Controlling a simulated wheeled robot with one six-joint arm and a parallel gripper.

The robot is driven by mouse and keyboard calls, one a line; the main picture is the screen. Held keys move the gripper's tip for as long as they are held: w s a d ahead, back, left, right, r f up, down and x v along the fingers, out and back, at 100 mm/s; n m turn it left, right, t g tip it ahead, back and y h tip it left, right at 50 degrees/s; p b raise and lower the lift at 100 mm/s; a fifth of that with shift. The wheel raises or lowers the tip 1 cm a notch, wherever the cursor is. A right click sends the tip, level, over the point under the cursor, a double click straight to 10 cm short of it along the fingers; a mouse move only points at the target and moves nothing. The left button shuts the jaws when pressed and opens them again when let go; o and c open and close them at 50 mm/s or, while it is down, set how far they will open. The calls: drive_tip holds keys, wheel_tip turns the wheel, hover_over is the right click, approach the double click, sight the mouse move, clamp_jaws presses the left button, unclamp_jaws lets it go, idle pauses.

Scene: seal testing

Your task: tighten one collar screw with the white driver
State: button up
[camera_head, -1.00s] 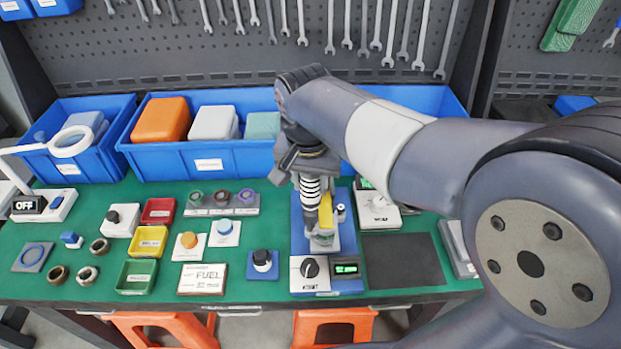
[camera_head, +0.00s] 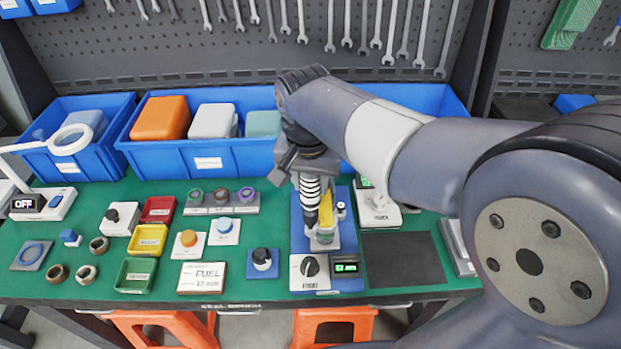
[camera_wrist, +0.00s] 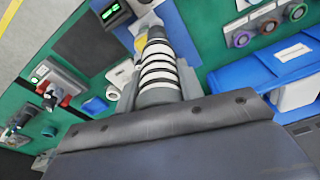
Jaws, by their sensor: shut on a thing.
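My gripper (camera_head: 309,168) is shut on the white driver (camera_head: 310,190), which has black rings and a dark lower end. The driver also fills the middle of the wrist view (camera_wrist: 158,78). It points down over the blue test fixture (camera_head: 350,238), beside a yellow part (camera_head: 326,211). A greenish round piece (camera_head: 324,236) sits just below the driver's lower end. The collar screws are too small to make out, and I cannot tell whether the tip touches one. The fixture's front has a white box with a black knob (camera_head: 311,266) and a lit green display (camera_head: 346,267).
A dark mat (camera_head: 403,258) lies right of the fixture. A blue block with a black-and-white knob (camera_head: 262,260) stands to its left. Blue bins (camera_head: 200,160) line the back.

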drive_tip(key=shift+f+b, duration=0.4)
drive_tip(key=shift+f, duration=0.9)
idle(3.6)
drive_tip(key=shift+r, duration=0.15)
